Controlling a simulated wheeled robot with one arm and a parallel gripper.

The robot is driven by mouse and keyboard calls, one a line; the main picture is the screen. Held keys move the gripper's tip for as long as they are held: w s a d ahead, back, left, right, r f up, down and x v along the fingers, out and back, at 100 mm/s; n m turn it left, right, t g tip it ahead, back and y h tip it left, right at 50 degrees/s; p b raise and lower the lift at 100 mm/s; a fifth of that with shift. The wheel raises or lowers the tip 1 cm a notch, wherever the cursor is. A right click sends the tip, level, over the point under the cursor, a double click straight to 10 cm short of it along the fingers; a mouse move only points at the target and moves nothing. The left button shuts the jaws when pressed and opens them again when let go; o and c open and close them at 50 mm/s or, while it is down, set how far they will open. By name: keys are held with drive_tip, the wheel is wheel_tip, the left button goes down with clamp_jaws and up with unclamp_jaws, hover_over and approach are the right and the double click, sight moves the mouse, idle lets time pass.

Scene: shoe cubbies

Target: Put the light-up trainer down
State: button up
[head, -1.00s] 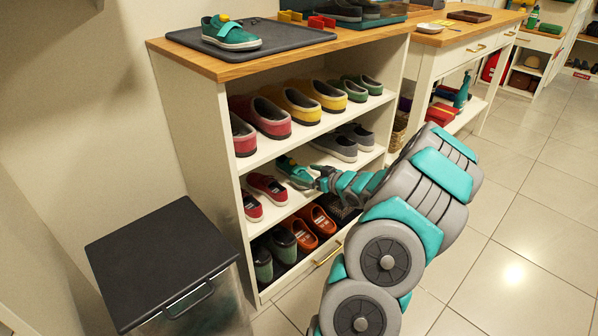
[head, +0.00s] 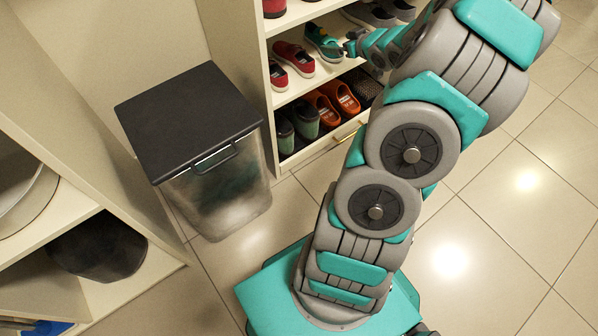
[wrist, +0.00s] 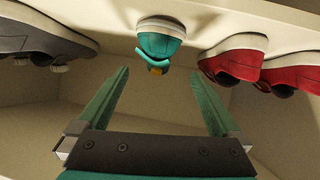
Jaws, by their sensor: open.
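The light-up trainer (head: 323,42), teal with a pale sole, rests on the middle shelf of the cubby, between red shoes on its left and grey shoes on its right. In the wrist view, which is upside down, the trainer (wrist: 160,45) stands sole against the shelf board, with a small orange-yellow part showing. My gripper (wrist: 160,73) is open, its two green fingers spread wide. The trainer lies beyond the fingertips, lined up with the gap, and no finger visibly touches it. In the head view my gripper (head: 348,47) is small and partly hidden by my arm.
Red shoes (head: 293,58) and grey shoes (wrist: 42,38) flank the trainer closely. Orange shoes (head: 338,97) and dark green shoes (head: 303,118) sit on the shelf below. A black-lidded bin (head: 188,118) stands left of the cubby. Tiled floor (head: 500,215) at right is clear.

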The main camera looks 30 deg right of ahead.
drive_tip(key=s+a+r+g+h, duration=0.1)
drive_tip(key=a+r+g+h, duration=0.15)
drive_tip(key=a, duration=0.35)
drive_tip(key=s+a+r+g+y, duration=0.1)
drive_tip(key=s+a+r+g, duration=0.2)
drive_tip(key=s+a, duration=1.2)
drive_tip(key=s+a+r+g+y, duration=0.2)
drive_tip(key=s+a+g, duration=0.6)
drive_tip(key=s+a, duration=0.8)
drive_tip(key=s, duration=0.4)
drive_tip(key=shift+r+m, duration=0.3)
drive_tip(key=shift+r, duration=0.1)
